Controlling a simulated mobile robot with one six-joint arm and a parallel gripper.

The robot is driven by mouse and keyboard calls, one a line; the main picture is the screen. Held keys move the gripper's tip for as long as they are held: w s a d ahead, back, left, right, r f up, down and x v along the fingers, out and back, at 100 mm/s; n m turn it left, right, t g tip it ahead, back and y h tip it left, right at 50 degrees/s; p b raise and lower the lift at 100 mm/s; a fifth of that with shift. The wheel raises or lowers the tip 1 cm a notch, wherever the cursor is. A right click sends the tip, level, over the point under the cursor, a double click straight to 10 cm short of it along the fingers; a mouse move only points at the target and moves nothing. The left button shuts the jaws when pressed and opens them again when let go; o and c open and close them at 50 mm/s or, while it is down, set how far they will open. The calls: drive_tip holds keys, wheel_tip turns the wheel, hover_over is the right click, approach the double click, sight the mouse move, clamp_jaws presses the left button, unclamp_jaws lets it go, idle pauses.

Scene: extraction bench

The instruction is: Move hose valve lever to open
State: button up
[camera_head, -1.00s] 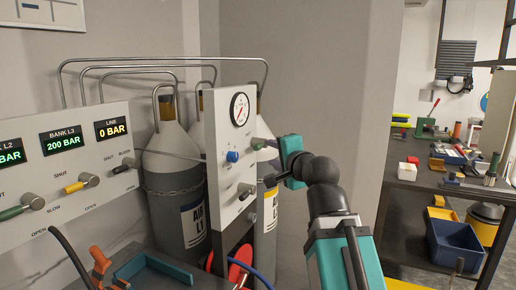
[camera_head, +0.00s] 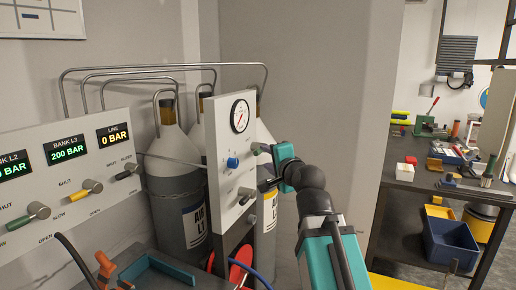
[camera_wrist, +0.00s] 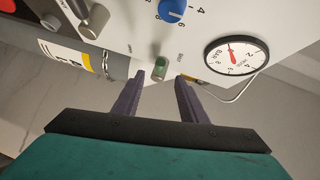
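The valve panel (camera_head: 222,200) is a pale upright box with a round gauge (camera_head: 240,116), a blue knob (camera_head: 232,162) and two levers. One lever has a green end (camera_wrist: 162,64) at the panel's edge; the other is a grey lever (camera_wrist: 93,20). I cannot tell which is the hose valve lever. My gripper (camera_wrist: 160,76) is open, its two dark fingers apart. In the wrist view the green end lies in the gap between the fingertips, at or just beyond them; contact is not clear. In the head view my gripper (camera_head: 266,168) is at the panel's right side.
Grey cylinders (camera_head: 178,200) stand behind and beside the panel, with metal pipes (camera_head: 160,68) above. A display panel (camera_head: 75,200) with coloured levers is at left. A blue hose and red parts lie below. A dark shelf bench (camera_head: 410,200) stands at right.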

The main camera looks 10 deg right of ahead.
sight(260, 153)
drive_tip(key=shift+w+a+f+p, duration=0.2)
drive_tip(key=shift+w+a+p, duration=0.1)
drive_tip(key=shift+w, duration=1.3)
drive_tip(key=shift+w+a+f+p, duration=0.15)
drive_tip(key=shift+w+f+p, duration=0.15)
drive_tip(key=shift+w, duration=1.25)
drive_tip(key=shift+w+a+f+p, duration=0.15)
drive_tip(key=shift+w+a+p, duration=0.15)
drive_tip(key=shift+w, duration=1.3)
drive_tip(key=shift+c, duration=0.5)
clamp_jaws()
